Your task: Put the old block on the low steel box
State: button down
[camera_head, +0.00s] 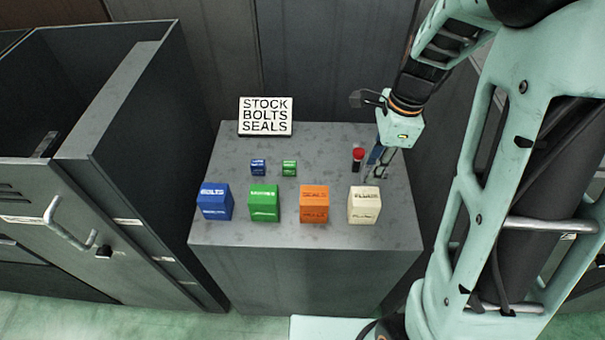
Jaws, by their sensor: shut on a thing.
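My gripper (376,172) points down over the right back part of a grey steel box (300,235) with a flat top. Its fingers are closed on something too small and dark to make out. A small red-topped dark piece (358,158) shows just left of the fingers; I cannot tell whether they touch it. A cream block (363,206) stands on the top just in front of the fingers. I cannot tell which thing is the old block.
Blue (215,202), green (264,204) and orange (314,204) blocks stand in a row with the cream one. The top's middle is clear. A dark cabinet (120,190) stands left.

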aim_at(239, 173)
jog(key=j+z, duration=0.15)
jog(key=j, duration=0.45)
jog(key=k+j+z, duration=0.15)
jog(key=j, duration=0.4)
jog(key=j+z, duration=0.15)
jog(key=j, duration=0.4)
jog(key=k, duration=0.05)
